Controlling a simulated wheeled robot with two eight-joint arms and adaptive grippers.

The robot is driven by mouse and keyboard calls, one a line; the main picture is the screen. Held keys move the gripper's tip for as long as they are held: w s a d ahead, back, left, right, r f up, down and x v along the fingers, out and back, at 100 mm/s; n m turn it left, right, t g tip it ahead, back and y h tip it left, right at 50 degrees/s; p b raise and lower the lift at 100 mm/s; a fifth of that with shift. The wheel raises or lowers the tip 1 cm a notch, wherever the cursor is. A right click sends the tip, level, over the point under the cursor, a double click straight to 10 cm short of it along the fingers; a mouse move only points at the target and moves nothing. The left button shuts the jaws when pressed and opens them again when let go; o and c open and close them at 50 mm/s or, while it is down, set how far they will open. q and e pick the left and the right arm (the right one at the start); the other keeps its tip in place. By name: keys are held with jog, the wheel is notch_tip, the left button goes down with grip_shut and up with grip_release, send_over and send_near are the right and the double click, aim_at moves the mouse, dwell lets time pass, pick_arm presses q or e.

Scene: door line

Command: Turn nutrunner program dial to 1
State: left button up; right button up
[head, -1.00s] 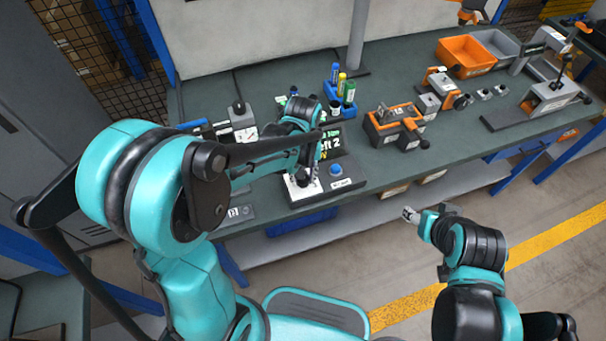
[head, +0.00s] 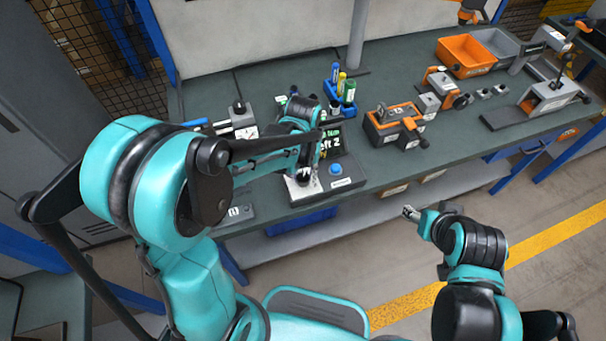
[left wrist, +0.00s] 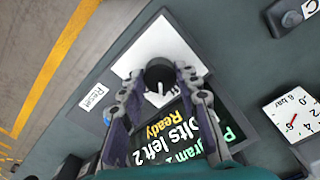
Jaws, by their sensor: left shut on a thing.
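The program dial (left wrist: 160,74) is a round black knob with a white pointer, on a white plate (left wrist: 138,62) of the nutrunner controller. In the left wrist view, the fingers of my left gripper (left wrist: 160,80) are on both sides of the dial and shut on it. In the head view, my left gripper (head: 301,180) is at the white plate and the arm hides the dial. My right gripper (head: 409,213) is off the bench's front edge, holding nothing visible; its jaw opening is unclear.
A blue button (head: 335,168) and a reset label (left wrist: 92,96) are beside the dial. A gauge (left wrist: 292,117) stands on the other side. Markers in a blue holder (head: 341,104), an orange-black fixture (head: 393,128) and an orange bin (head: 466,57) stand along the bench.

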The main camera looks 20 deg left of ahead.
aim_at(303, 177)
pick_arm(q)
jog(key=o, duration=1.2)
jog(key=shift+c, duration=0.2)
notch_tip(303, 177, up, 12)
jog(key=shift+s, duration=0.1)
jog(key=s+a+t, duration=0.5)
jog(key=s+t, duration=0.2)
jog(key=s, duration=0.2)
jog(key=shift+s+f+m, duration=0.3)
jog(key=shift+s, duration=0.1)
